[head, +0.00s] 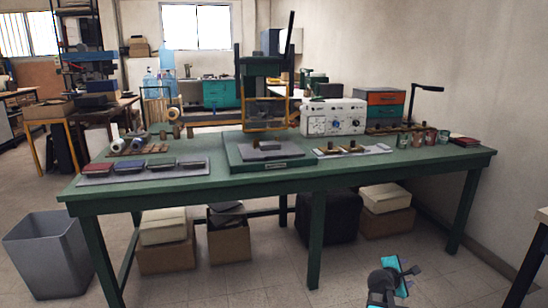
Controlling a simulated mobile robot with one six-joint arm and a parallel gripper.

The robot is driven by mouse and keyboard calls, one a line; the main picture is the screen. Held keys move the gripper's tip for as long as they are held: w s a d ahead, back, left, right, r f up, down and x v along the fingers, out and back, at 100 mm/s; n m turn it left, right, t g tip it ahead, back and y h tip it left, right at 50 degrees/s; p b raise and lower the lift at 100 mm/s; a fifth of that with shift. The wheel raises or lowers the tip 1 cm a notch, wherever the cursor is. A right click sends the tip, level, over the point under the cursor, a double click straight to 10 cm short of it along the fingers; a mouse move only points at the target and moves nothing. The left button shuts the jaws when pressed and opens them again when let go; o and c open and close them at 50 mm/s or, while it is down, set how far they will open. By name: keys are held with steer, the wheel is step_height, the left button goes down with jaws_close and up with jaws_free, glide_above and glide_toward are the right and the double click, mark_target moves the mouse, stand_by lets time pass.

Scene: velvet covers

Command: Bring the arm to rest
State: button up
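My gripper (412,274) shows at the bottom edge of the head view, right of the middle. It is low, in front of the green table (400,172) and below the height of its top. Teal and dark grey parts of my arm show beside it, and the rest of the arm is cut off by the frame. The gripper is small and seen at an angle, so I cannot tell whether its fingers are apart. No object shows in it.
The table carries a press (262,110), a white control box (333,117), a grey mat (98,181) with several covers, and a lamp (428,88). A grey bin (48,252) stands left. Boxes (229,242) sit underneath. Floor in front is clear.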

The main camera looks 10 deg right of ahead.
steer(key=s+a+f+g+y+p, duration=0.15)
steer(key=a+f+p, duration=0.3)
steer(key=a, duration=0.45)
steer(key=s+a+f+m+g+y+p, duration=0.1)
steer(key=s+a+f+y+p, duration=0.15)
steer(key=a+f, duration=0.5)
steer(key=s+a+f+g+y+p, duration=0.15)
steer(key=a+f+p, duration=0.25)
steer(key=a, duration=0.7)
steer(key=s+a+f+m+g+y+p, duration=0.2)
steer(key=s+a+m, duration=0.4)
steer(key=s+a, duration=0.3)
steer(key=s+a+f+m+g+y+p, duration=0.3)
steer(key=s+a, duration=0.7)
steer(key=s, duration=0.7)
steer(key=m+g, duration=0.2)
steer(key=m, duration=0.1)
steer(key=shift+p, duration=0.3)
steer(key=shift+y, duration=0.25)
